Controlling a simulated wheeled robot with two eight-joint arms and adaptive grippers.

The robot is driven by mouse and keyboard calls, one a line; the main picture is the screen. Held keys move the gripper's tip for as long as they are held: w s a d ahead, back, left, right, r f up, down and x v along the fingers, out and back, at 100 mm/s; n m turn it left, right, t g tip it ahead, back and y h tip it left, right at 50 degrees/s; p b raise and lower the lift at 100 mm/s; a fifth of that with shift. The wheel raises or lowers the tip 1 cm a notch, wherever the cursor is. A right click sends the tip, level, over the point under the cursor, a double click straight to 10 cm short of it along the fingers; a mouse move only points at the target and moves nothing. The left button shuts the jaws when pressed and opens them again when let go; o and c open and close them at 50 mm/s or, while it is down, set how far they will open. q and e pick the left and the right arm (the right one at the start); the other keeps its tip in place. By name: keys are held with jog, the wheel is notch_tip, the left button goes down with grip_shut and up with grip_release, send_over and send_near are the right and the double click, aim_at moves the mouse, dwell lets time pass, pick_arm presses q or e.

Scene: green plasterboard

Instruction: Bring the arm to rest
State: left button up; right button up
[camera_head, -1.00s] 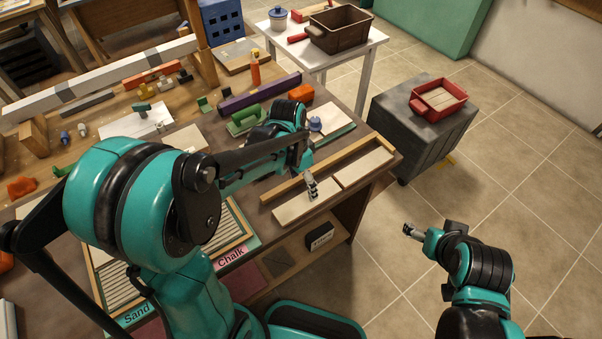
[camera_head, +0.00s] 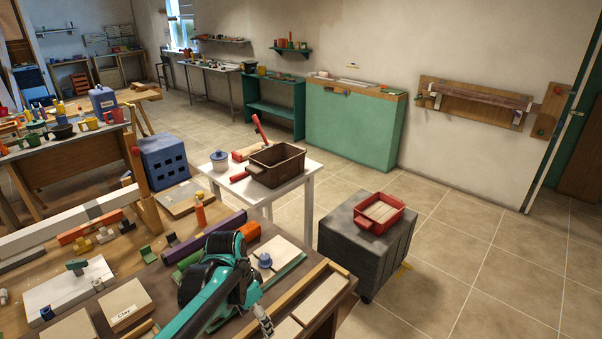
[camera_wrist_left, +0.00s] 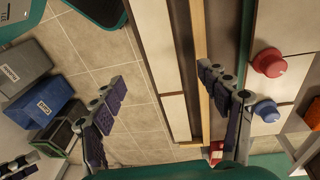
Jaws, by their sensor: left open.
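My left arm (camera_head: 215,290) reaches in from the bottom of the head view, over the front of the workbench. Its gripper (camera_head: 263,320) shows small there, above the pale boards at the bench edge. In the left wrist view the gripper's two fingers (camera_wrist_left: 165,112) stand wide apart, with nothing between them touching both. Pale boards and a wooden strip (camera_wrist_left: 203,60) lie below and beyond the fingers. My right gripper does not show in the head view.
Close to the arm are a blue-knobbed board (camera_head: 283,268) and a purple bar (camera_head: 205,236). A white table (camera_head: 310,166) holds a brown crate (camera_head: 277,165). A grey cabinet (camera_head: 350,245) bears a red tray (camera_head: 380,213). Tiled floor (camera_head: 480,270) is open at the right.

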pick_arm(q)
jog(key=s+a+r+n+t+y+b, duration=0.1)
jog(key=s+a+r+n+t, duration=0.1)
jog(key=s+n+t, duration=0.5)
jog(key=shift+s+a+r+n+y+b, duration=0.2)
jog(key=shift+s+r+n+y+b, duration=0.25)
jog(key=shift+s, duration=1.05)
jog(key=shift+f, duration=0.15)
dwell(0.8)
